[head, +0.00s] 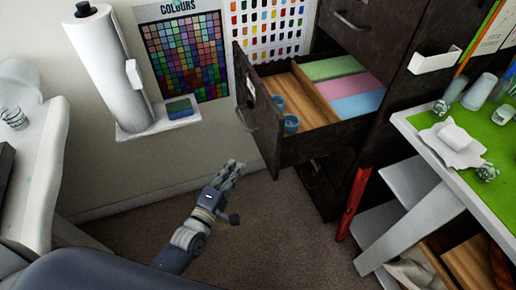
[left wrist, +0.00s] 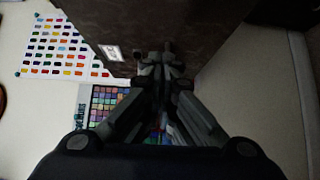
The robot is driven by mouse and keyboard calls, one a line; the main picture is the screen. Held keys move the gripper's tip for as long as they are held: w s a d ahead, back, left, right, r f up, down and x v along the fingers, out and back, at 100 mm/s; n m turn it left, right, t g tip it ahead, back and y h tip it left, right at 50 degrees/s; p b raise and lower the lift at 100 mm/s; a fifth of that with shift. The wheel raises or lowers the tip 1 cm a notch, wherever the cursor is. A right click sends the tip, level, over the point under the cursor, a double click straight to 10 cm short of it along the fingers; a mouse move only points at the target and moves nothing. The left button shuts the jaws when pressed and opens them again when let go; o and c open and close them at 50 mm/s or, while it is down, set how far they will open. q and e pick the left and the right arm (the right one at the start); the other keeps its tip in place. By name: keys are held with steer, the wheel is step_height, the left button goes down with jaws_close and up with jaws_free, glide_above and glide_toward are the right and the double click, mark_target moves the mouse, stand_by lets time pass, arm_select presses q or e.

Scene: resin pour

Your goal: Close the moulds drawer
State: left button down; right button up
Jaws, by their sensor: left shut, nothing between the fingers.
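The moulds drawer (head: 268,128) stands pulled out of the dark cabinet in the head view. Its front faces left, with a handle (head: 246,118) and a small white label. Inside lie two blue cups, a wooden divider and green, blue and pink pieces. My left gripper (head: 232,172) is shut and empty, below and left of the drawer front, with a visible gap to it in the picture. In the left wrist view its fingers (left wrist: 165,60) are together in front of a dark brown panel with a white label. My right gripper is not in view.
A white table with a green mat (head: 480,125) stands at the right. A red upright piece (head: 354,205) is beside the cabinet. A paper roll (head: 105,60) and a shelf with a sponge (head: 179,108) are at the wall. Carpet around my left gripper is clear.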

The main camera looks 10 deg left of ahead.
arm_select(q)
glide_toward(264, 137)
steer(key=w+a, duration=0.2)
steer(key=a, duration=0.1)
steer(key=w+d, duration=0.1)
steer(key=d, duration=0.1)
steer(key=w+d+p, duration=0.1)
steer(key=shift+w+d+r, duration=0.1)
steer(key=shift+w+d, duration=0.05)
steer(key=shift+d, duration=0.25)
steer(key=shift+w, duration=0.1)
